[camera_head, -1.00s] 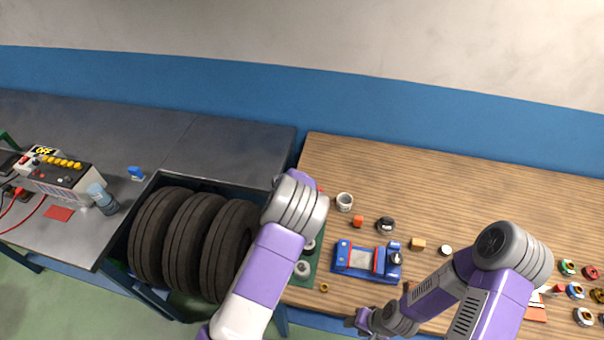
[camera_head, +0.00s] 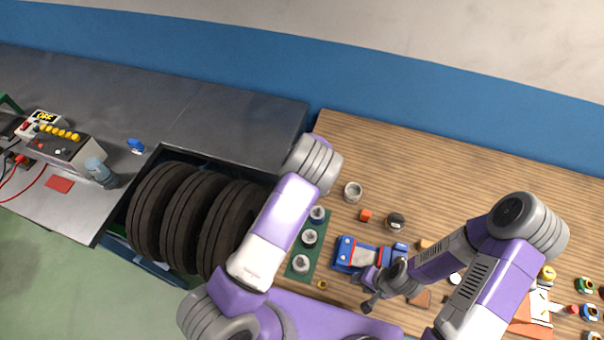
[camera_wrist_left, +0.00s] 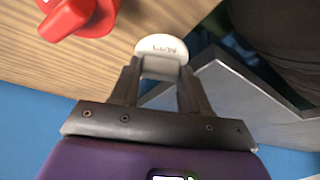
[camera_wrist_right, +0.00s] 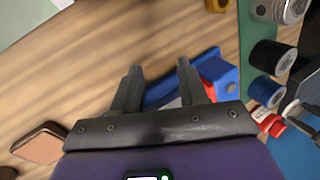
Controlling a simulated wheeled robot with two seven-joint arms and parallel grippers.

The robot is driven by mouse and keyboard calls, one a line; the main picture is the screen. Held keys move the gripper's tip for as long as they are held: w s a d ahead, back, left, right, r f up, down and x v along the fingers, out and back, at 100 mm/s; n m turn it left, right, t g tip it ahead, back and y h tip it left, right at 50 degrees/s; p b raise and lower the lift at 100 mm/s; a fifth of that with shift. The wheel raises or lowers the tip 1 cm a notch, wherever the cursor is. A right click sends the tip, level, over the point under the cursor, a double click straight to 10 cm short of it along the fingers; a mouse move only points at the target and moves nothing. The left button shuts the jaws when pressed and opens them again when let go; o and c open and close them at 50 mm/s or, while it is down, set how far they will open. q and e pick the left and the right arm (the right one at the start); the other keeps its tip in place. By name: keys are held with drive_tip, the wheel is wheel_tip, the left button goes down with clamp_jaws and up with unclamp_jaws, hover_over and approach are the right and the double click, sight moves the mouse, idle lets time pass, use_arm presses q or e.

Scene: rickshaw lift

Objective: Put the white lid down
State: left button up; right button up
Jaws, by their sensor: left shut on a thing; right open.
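The white lid (camera_wrist_left: 160,47) with dark lettering shows in the left wrist view. My left gripper (camera_wrist_left: 160,68) is shut on it, with a finger on either side. The lid is above or near the edge of the wooden table; I cannot tell whether it touches anything. In the head view the lid and my left gripper are hidden behind my left arm. My right gripper (camera_head: 368,302) is open and empty in front of the blue device with red and grey parts (camera_head: 358,255). Its spread fingers (camera_wrist_right: 160,80) show in the right wrist view.
A red object (camera_wrist_left: 78,18) lies near the lid. A green strip (camera_head: 297,266) with several round pieces borders the wooden table (camera_head: 450,165) on the left. Tyres (camera_head: 165,212) fill a dark bin beyond. A white cup (camera_head: 352,192) and small parts stand nearby. The back of the table is clear.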

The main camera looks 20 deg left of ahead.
use_arm(q)
drive_tip(key=shift+f, duration=1.95)
drive_tip(key=shift+f, duration=0.15)
drive_tip(key=o, duration=1)
drive_tip(key=v, duration=1.2)
drive_tip(key=shift+r+p, duration=0.2)
drive_tip(key=shift+p, duration=0.1)
drive_tip(key=shift+f, duration=0.1)
